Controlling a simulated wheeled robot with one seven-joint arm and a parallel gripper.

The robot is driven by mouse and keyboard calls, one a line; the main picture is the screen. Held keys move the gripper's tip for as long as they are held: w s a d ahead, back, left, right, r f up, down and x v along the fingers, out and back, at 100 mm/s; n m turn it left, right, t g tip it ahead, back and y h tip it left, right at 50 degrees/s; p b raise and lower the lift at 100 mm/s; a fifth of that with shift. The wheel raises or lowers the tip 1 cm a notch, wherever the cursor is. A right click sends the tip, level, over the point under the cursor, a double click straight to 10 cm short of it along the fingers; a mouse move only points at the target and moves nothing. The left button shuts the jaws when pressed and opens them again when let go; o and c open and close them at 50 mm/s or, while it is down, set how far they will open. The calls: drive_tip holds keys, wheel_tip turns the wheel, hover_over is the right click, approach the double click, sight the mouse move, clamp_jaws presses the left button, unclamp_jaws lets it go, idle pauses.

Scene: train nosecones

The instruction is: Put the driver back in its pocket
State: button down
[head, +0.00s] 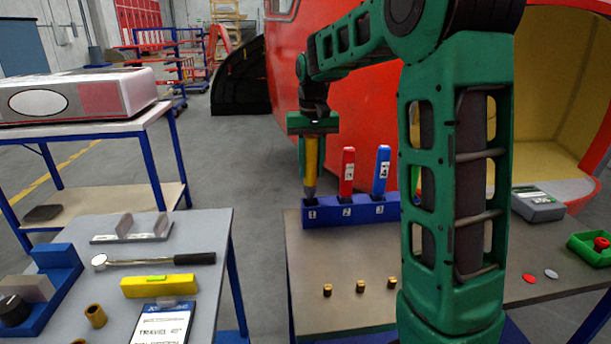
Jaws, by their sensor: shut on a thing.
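A yellow driver (311,158) hangs upright below my gripper (312,128), which is shut on its top end. The driver's dark lower end is at the pocket marked 1 of the blue holder (343,211). I cannot tell how deep the tip is in that pocket. A red driver (347,172) stands in pocket 2 and a blue driver (381,170) stands in pocket 3. The holder's right end is hidden behind my arm.
The holder stands at the back of a table (310,268) with several small brass pieces (360,286) in front. A grey bench (205,245) at left bears a ratchet (155,260), a yellow level (160,286) and a blue block. A green tray (590,250) sits at far right.

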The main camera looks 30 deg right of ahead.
sight(314, 136)
drive_tip(key=shift+s+f, duration=0.25)
drive_tip(key=shift+f, duration=0.9)
drive_tip(key=c, duration=1.3)
unclamp_jaws()
drive_tip(key=shift+c, duration=0.2)
drive_tip(key=shift+w+r, duration=0.15)
drive_tip(key=shift+r, duration=0.25)
wheel_tip(314, 136, up, 11)
drive_tip(key=shift+w+r, duration=0.1)
drive_tip(key=shift+r, duration=0.05)
drive_tip(key=shift+s+d+r, duration=0.1)
drive_tip(key=shift+s+d, duration=0.05)
drive_tip(key=shift+s, duration=0.15)
drive_tip(key=s+d+m, duration=0.2)
drive_tip(key=s, duration=1)
drive_tip(key=s+a+f, duration=0.1)
drive_tip(key=s+f, duration=1.6)
drive_tip(key=s, duration=0.5)
drive_tip(key=shift+a+f, duration=0.2)
drive_tip(key=shift+f, duration=0.2)
